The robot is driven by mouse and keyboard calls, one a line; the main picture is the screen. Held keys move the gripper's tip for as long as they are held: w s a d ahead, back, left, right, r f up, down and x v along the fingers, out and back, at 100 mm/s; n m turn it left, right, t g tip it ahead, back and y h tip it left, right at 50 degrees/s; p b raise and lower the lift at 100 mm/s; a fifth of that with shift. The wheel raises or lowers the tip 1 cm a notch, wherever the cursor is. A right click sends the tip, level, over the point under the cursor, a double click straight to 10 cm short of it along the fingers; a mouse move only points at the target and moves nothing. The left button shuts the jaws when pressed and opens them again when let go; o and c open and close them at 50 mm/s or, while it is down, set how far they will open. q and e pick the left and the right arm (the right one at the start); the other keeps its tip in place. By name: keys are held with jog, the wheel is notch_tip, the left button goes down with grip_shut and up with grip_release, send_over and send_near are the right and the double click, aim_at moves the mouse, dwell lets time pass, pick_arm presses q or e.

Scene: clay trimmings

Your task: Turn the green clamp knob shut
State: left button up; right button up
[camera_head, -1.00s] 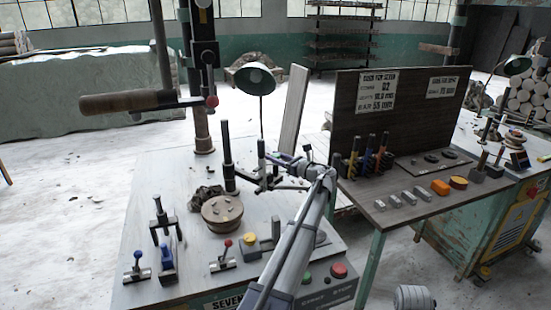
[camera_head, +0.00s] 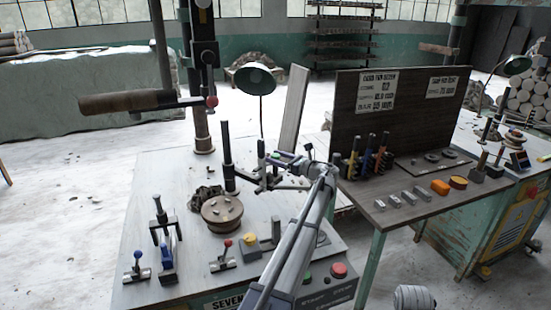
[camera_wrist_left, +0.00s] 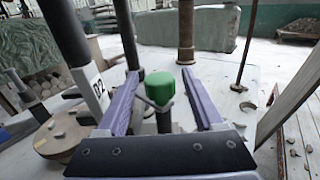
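The green clamp knob (camera_wrist_left: 160,88) is a small block on top of a dark post in the left wrist view. My left gripper (camera_wrist_left: 160,73) is open, with one purple finger on each side of the knob and a visible gap on both sides. In the head view my left gripper (camera_head: 268,174) is over the back right of the near bench, beside the round wooden disc (camera_head: 222,213). The knob is small and hard to separate from the gripper there.
A dark upright post (camera_head: 227,150) stands just left of my gripper; a post labelled 02 (camera_wrist_left: 92,85) is close in the wrist view. A lamp (camera_head: 254,80) and a leaning board (camera_head: 292,112) stand behind. Small levers (camera_head: 222,256) and buttons line the front.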

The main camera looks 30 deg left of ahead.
aim_at(277, 158)
pick_arm(q)
jog(key=d, duration=0.7)
jog(key=shift+s+d, duration=0.35)
jog(key=a+m+t, duration=0.1)
jog(key=s+a+m+t, duration=0.1)
jog(key=a+t+h, duration=0.1)
jog(key=t, duration=0.1)
jog(key=shift+s+r+m, duration=0.1)
jog(key=shift+s+m, duration=0.3)
jog(key=t, duration=0.1)
jog(key=m+t, duration=0.1)
jog(key=m+t+h, duration=0.1)
jog(key=shift+s+a+r, duration=0.1)
jog(key=shift+s+a, duration=0.2)
jog(key=shift+a, duration=0.05)
jog(key=shift+m+t+h, duration=0.6)
jog(key=shift+t, duration=0.3)
jog(key=shift+w, duration=0.2)
